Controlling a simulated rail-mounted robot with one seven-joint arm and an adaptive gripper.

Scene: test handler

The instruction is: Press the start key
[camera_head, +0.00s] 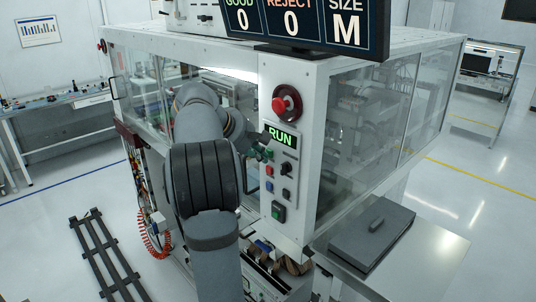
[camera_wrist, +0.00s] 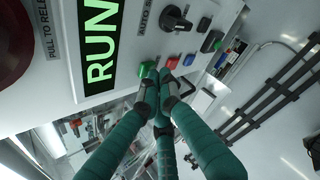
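The control panel (camera_head: 308,175) stands at the machine's front corner, with a lit green RUN display (camera_head: 281,137) that also shows in the wrist view (camera_wrist: 101,48). In the wrist view a green key (camera_wrist: 147,69), a red key (camera_wrist: 172,62) and a blue key (camera_wrist: 189,59) sit in a row beside the display. I cannot read a start label on any key. My gripper (camera_wrist: 160,88) has green fingers with grey tips drawn together, holding nothing. The tips are right at the green key and partly cover it; I cannot tell whether they touch.
A black selector knob (camera_wrist: 178,20) and a dark switch (camera_wrist: 212,41) are close by on the panel. The red emergency stop (camera_head: 286,103) is above the display. A grey laptop-like case (camera_head: 372,235) lies on a side table. Glass walls enclose the machine.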

